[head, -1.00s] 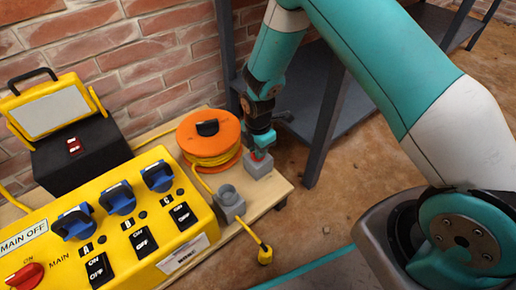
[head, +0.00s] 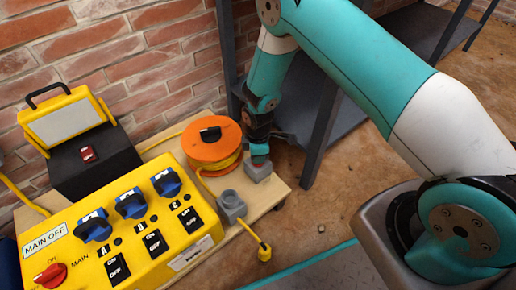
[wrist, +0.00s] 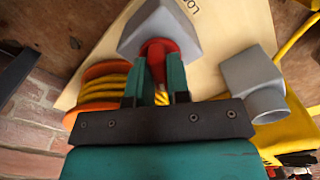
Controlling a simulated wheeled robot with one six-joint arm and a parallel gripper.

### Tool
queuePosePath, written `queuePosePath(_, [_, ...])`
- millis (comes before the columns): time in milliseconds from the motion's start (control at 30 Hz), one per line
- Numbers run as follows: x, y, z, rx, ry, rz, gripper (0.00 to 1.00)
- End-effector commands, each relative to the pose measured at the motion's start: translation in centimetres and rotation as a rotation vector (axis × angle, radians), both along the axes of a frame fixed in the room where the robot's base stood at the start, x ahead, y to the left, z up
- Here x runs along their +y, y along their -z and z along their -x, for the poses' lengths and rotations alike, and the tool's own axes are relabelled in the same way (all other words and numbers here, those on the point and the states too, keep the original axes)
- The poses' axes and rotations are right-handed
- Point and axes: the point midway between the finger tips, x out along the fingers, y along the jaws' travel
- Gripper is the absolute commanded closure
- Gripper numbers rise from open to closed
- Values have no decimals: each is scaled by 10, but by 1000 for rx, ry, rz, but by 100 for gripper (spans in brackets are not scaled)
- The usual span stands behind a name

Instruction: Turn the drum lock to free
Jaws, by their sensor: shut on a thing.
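The drum lock is a red knob (wrist: 158,56) on a grey block (wrist: 160,25). In the head view the grey block (head: 258,173) sits on the wooden board's right end, beside the orange cable drum (head: 213,152) with yellow cable. My gripper (wrist: 157,82) is shut on the red knob, one teal finger on each side. In the head view my gripper (head: 259,158) points down onto the block, and the knob is mostly hidden. Lettering starting "LO" shows on the board near the block, partly cut off. The knob's exact setting cannot be told.
A grey socket (head: 231,206) stands on the board, close in front of the block. A yellow power box (head: 120,230) with blue sockets and a red main switch fills the left. A dark shelf frame (head: 322,120) stands close behind my arm.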

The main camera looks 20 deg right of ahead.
Motion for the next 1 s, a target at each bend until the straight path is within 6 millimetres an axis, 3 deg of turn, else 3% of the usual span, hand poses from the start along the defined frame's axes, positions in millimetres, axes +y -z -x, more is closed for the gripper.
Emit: queuePosePath(1000, [0, -2, 0, 0, 889, 0, 100])
